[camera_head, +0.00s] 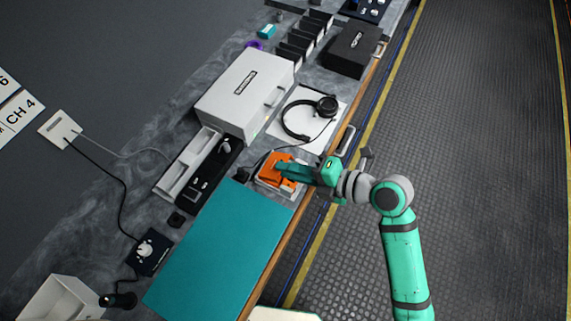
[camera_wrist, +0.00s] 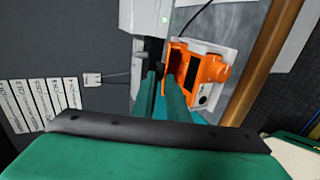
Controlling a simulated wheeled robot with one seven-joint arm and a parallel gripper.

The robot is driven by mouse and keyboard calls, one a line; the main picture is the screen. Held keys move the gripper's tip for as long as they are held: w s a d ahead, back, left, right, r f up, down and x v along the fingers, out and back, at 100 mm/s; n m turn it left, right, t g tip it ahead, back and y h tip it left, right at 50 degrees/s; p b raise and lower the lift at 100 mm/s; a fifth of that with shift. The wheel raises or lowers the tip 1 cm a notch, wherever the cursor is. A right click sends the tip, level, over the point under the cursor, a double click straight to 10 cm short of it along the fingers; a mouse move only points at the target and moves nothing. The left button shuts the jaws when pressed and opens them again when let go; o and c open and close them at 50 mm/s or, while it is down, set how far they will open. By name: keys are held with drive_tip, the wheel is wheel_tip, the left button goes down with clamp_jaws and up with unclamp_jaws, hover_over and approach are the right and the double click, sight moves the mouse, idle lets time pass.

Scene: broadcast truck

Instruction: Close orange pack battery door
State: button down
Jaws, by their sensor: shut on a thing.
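The orange pack (camera_head: 268,168) sits on a light base on the bench, beside the teal mat. In the wrist view the orange pack (camera_wrist: 208,72) shows a dark opening in its face and a round orange knob on its right. My gripper (camera_head: 281,169) reaches over the pack from the right, its fingertips at the orange body. In the wrist view my gripper (camera_wrist: 161,80) has both fingers near the pack's left edge, closed on part of it, apparently the battery door. The fingers hide most of that part, so the door's angle cannot be told.
A teal mat (camera_head: 215,251) lies in front of the pack. Headphones (camera_head: 298,120) lie on a white sheet behind it, near a white case (camera_head: 240,94). A dark cable runs close to the pack. The wooden bench edge (camera_head: 292,233) is just right, with open floor beyond.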

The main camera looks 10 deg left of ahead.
drive_tip(key=shift+s+d+f+t+y, duration=0.1)
drive_tip(key=shift+f+t+y, duration=0.1)
drive_tip(key=shift+f+y, duration=0.2)
drive_tip(key=shift+s+d+f+t+y, duration=0.1)
drive_tip(key=shift+f+t+y, duration=0.15)
drive_tip(key=shift+y, duration=0.25)
drive_tip(key=shift+w+f, duration=0.1)
drive_tip(key=c, duration=1.8)
unclamp_jaws()
drive_tip(key=shift+d, duration=0.1)
